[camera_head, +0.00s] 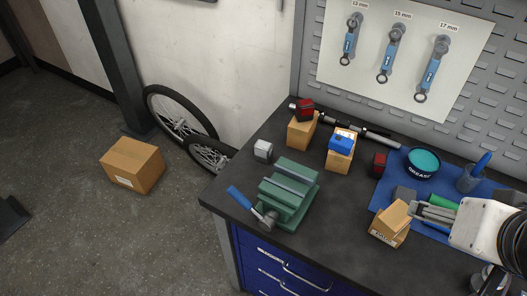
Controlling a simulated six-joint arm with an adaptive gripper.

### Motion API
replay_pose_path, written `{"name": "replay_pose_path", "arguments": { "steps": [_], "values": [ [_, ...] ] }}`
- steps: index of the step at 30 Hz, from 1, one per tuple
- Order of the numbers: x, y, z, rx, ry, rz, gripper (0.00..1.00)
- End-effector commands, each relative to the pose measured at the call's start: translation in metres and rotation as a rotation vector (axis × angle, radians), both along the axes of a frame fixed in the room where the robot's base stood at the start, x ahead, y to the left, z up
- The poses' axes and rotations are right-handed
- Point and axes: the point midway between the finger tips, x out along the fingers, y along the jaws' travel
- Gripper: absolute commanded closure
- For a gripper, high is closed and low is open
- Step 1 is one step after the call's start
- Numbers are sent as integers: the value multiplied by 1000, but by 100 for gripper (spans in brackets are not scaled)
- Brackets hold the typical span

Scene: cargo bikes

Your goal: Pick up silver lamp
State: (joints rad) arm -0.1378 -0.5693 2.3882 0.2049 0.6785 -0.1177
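A small silver-grey block-shaped thing (263,150), which looks like the silver lamp, stands on the dark workbench (345,243) near its back left edge, just left of the green vise. My gripper (419,211) is at the right of the bench, far from the silver lamp. Its grey fingers point left, beside or above a small cardboard box (388,234). Whether the fingers are apart or closed is too small to tell. I cannot tell whether they touch the box.
The green vise (289,190) with a blue handle stands between my gripper and the lamp. Small boxes (300,133) carry red and blue lamp-like blocks; another red block (379,163) stands nearby. A grease tub (423,163) and blue mat (383,196) lie right. The bench front is clear.

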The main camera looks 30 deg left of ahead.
Motion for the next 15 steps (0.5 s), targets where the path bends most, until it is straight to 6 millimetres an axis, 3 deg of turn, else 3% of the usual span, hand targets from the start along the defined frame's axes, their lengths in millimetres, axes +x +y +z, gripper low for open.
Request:
{"name": "replay_pose_path", "arguments": {
  "steps": [3, 15],
  "values": [
    [30, 31, 13, 51, -48, 50, 44],
    [115, 131, 51, 197, -208, 136, 44]
  ]
}}
